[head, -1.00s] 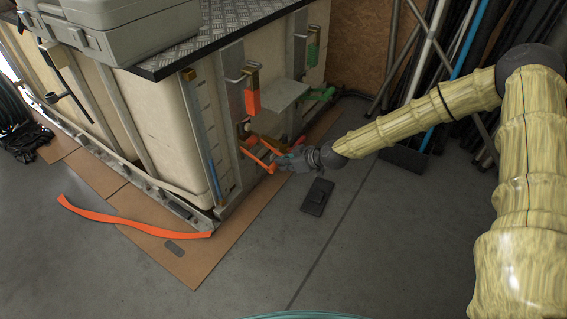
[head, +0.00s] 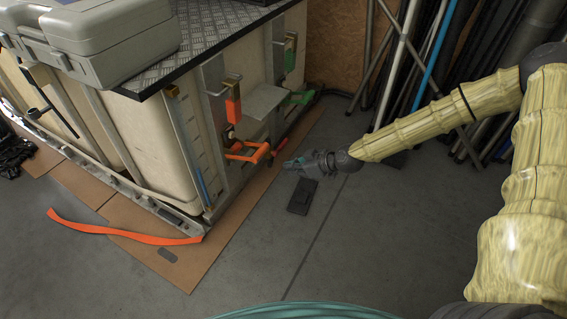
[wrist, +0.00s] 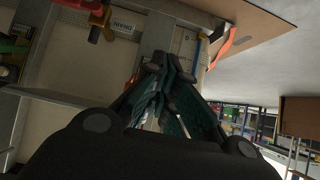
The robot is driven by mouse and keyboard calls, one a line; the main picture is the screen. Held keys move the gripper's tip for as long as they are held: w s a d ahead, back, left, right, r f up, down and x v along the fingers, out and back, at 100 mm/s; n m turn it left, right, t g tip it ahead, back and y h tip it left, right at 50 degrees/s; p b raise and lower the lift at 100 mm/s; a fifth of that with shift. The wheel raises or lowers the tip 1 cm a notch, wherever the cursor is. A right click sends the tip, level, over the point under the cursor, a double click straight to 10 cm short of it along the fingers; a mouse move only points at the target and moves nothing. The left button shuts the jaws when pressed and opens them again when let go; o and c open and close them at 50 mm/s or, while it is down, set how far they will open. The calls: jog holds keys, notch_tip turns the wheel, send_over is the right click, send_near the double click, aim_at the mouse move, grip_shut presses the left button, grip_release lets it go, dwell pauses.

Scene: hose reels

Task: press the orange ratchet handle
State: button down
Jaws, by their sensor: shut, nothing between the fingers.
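The orange ratchet handle (head: 247,150) juts out low on the side of the cream tank in the head view, close to a metal upright. My gripper (head: 287,165) is just right of it, over the floor near the cardboard edge, with a visible gap between them. The dark teal fingers (wrist: 160,64) are shut and empty in the wrist view and point toward the tank side. I cannot make out the orange ratchet handle for sure in the wrist view. A red piece (wrist: 85,4) shows at its top edge.
A dark flat object (head: 301,196) lies below my gripper. Floor right of it is clear.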

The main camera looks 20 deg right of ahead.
jog(key=shift+s+d+r, duration=0.25)
jog(key=shift+s+d, duration=0.35)
